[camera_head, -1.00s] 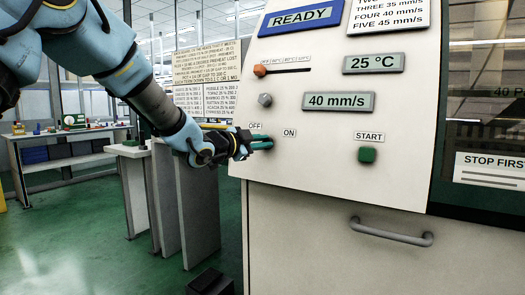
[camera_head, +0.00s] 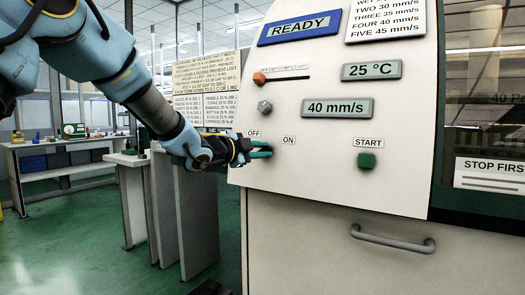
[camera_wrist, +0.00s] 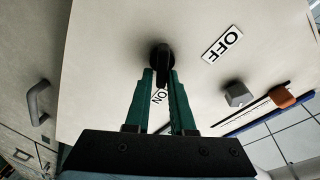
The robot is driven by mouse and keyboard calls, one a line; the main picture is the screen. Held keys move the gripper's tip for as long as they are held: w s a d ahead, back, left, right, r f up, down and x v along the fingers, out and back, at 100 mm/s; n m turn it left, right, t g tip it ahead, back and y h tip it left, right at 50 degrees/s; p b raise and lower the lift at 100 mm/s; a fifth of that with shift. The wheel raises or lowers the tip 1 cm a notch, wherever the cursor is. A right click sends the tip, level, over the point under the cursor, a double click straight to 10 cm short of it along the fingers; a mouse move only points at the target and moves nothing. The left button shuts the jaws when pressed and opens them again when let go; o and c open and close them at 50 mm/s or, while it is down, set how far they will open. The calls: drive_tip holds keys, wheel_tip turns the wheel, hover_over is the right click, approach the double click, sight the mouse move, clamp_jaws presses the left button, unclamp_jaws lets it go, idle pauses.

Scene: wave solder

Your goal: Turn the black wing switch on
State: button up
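The black wing switch (camera_wrist: 162,57) shows in the wrist view as a dark round hub with a narrow wing, on the pale panel. My gripper (camera_wrist: 160,78) has two green fingers reaching to it, with the wing between their tips. A gap shows between the fingers; firm contact with the wing cannot be seen. In the head view my gripper (camera_head: 262,149) is at the switch, which the fingers mostly hide. The OFF label (camera_head: 254,133) is just above it, and the ON label (camera_head: 288,140) is to its right. The wing's exact angle is hard to tell.
The green START button (camera_head: 366,160) is to the right on the same panel. A grey knob (camera_head: 264,107) and an orange slider (camera_head: 259,78) are above the switch. A bar handle (camera_head: 392,239) sticks out below. Grey upright panels (camera_head: 195,220) stand left of the machine.

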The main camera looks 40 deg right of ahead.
drive_tip(key=o, duration=0.3)
drive_tip(key=shift+o, duration=0.2)
drive_tip(key=a+r, duration=0.1)
drive_tip(key=a, duration=0.9)
drive_tip(key=shift+s+a, duration=0.35)
drive_tip(key=shift+s, duration=0.1)
